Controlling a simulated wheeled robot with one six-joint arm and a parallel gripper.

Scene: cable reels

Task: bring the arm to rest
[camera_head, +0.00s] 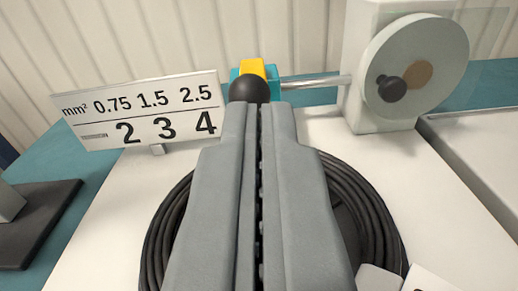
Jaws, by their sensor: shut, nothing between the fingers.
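My gripper (259,110) fills the lower middle of the view. Its two grey fingers lie side by side, shut, with only a thin dark gap and nothing held between them. Behind and below the fingers is a coil of black cable (172,232) on a white surface; the fingers hide its middle. A black ball knob (249,90) shows just beyond the fingertips; I cannot tell whether they touch it.
A yellow block (252,69) on a teal part (278,85) joins a metal rod (315,82). The rod runs right to a white housing with a round disc (440,75) and crank knob. A number sign (145,110) stands left. A dark plate (45,225) lies far left.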

